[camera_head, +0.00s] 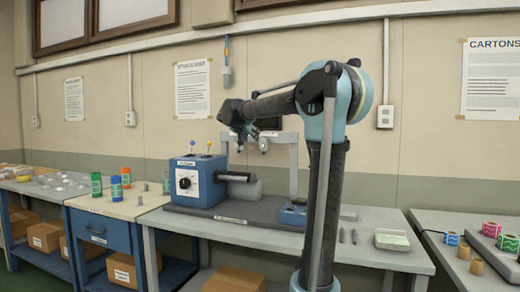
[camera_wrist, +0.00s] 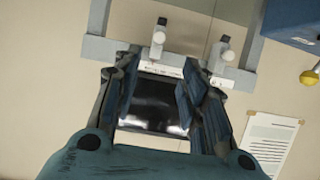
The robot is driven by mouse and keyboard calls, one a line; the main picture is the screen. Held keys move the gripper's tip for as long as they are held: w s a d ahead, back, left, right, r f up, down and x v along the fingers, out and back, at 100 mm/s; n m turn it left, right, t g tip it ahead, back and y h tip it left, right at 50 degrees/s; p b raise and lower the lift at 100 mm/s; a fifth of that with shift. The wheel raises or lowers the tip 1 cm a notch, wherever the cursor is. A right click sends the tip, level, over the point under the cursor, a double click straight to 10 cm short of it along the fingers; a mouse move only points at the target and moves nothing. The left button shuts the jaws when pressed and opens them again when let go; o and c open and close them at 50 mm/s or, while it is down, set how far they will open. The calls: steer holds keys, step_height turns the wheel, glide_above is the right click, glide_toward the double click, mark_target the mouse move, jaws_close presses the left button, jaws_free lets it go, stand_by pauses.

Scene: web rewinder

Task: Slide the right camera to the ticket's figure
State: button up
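Two small pale cameras hang on a grey gantry beam (camera_head: 285,136) above the rewinder. The right camera (camera_head: 263,145) also shows in the wrist view (camera_wrist: 157,38), where the picture is turned over and it is on the left. The left camera (camera_head: 240,146) is the one on the right in the wrist view (camera_wrist: 221,48). A white scale strip with tiny print lies along the beam between them. My gripper (camera_wrist: 160,72) is open and empty, its fingers near the beam and apart from both cameras. I cannot make out a ticket or its figure.
A blue control box (camera_head: 198,181) stands left of the gantry. A dark screen (camera_wrist: 160,103) shows behind my fingers. A pale tray with a green face (camera_head: 392,240) lies at the bench's right. Coloured rolls (camera_head: 491,229) stand on the far-right table.

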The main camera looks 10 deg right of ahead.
mark_target(261, 146)
steer(key=x, duration=1.5)
steer(key=shift+f, duration=0.15)
steer(key=shift+c, duration=0.5)
jaws_close()
